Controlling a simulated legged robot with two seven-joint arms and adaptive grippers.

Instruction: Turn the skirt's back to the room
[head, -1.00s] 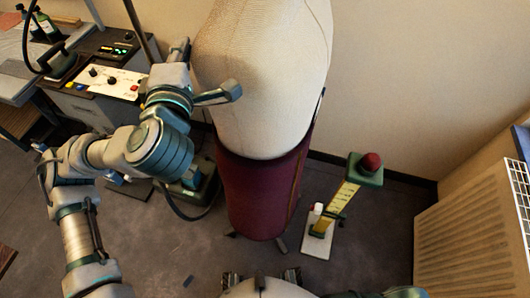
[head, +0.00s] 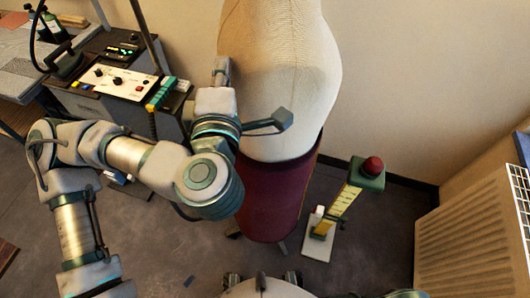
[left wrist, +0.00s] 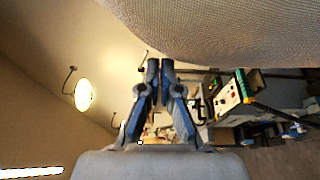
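A cream dress form (head: 285,80) stands in the middle of the head view. A dark red skirt (head: 268,205) hangs at its lower part. My left arm covers the skirt's left side, and no clear front or back marking shows. My left gripper (head: 222,66) is beside the form's left edge; I cannot tell whether it touches. In the left wrist view its two blue-grey fingers (left wrist: 161,64) are together with nothing seen between them. The form's pale fabric (left wrist: 240,30) fills the upper right there. My right gripper is out of view.
A hem marker with yellow scale and red knob (head: 345,200) stands on the floor right of the skirt. A radiator (head: 470,230) is at the right wall. A control box (head: 118,80) and an iron (head: 62,58) are at the upper left. Floor is clear in front.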

